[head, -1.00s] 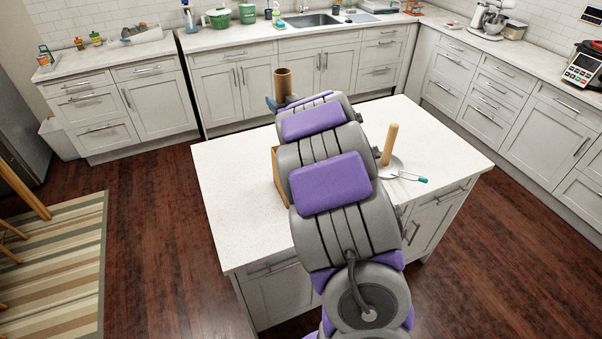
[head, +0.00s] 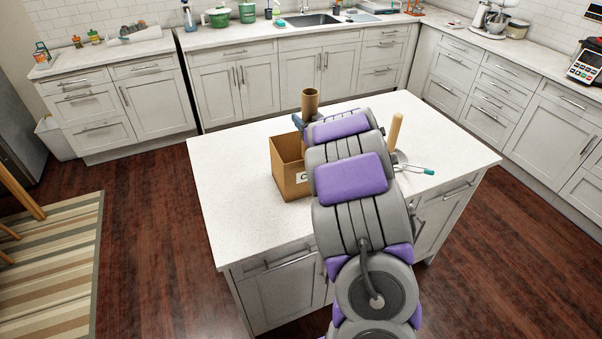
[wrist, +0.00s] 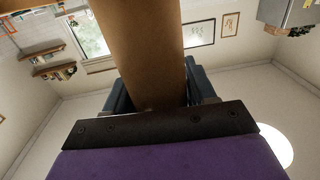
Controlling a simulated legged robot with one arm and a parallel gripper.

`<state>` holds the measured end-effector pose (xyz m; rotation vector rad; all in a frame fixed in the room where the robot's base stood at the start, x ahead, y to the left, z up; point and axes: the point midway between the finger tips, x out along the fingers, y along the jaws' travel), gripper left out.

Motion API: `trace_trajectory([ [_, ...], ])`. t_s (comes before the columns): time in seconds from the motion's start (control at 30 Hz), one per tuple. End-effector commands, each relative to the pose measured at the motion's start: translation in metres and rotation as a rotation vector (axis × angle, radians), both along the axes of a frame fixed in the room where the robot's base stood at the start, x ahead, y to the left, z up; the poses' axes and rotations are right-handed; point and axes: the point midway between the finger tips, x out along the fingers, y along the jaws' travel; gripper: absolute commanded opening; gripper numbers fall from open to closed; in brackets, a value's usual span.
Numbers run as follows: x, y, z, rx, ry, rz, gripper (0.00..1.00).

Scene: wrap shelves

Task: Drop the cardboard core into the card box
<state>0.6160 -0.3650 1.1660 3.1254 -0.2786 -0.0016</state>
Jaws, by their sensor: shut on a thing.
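The cardboard core (head: 310,101) is a brown hollow tube, held upright above the island in the head view. My gripper (head: 299,122) is shut on its lower part; my arm hides most of the jaws. In the wrist view the core (wrist: 140,45) fills the upper middle, between the dark blue fingers of my gripper (wrist: 155,92). The card box (head: 292,186) is an open-topped brown box with a partly hidden white label, standing on the island. The core is behind and slightly right of the box's opening in the picture. My arm covers the box's right side.
The white island top (head: 235,165) is clear to the left of the box. A wooden rod (head: 394,133) stands upright right of my arm, beside a teal-handled tool (head: 415,169). Counters with a sink (head: 313,19) run along the back wall.

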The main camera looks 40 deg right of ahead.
Motion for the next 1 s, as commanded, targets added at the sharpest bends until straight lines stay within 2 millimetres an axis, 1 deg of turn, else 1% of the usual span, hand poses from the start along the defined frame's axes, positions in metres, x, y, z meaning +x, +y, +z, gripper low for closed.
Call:
trace_trajectory([
  [0.03, 0.000, -0.001, -0.007, 0.001, 0.000, -0.001, 0.41],
  [0.1, 0.000, 0.000, -0.010, 0.000, -0.001, -0.002, 0.41],
  [0.37, -0.001, 0.009, -0.007, -0.006, 0.000, -0.001, 0.41],
  [0.4, -0.001, 0.010, -0.007, -0.007, 0.000, -0.001, 0.57],
  [0.7, 0.000, 0.002, -0.009, -0.002, 0.000, -0.001, 0.85],
  [0.83, 0.000, 0.001, -0.009, 0.000, 0.000, -0.002, 0.85],
  [1.0, 0.000, 0.003, -0.010, -0.002, 0.001, -0.001, 0.85],
])
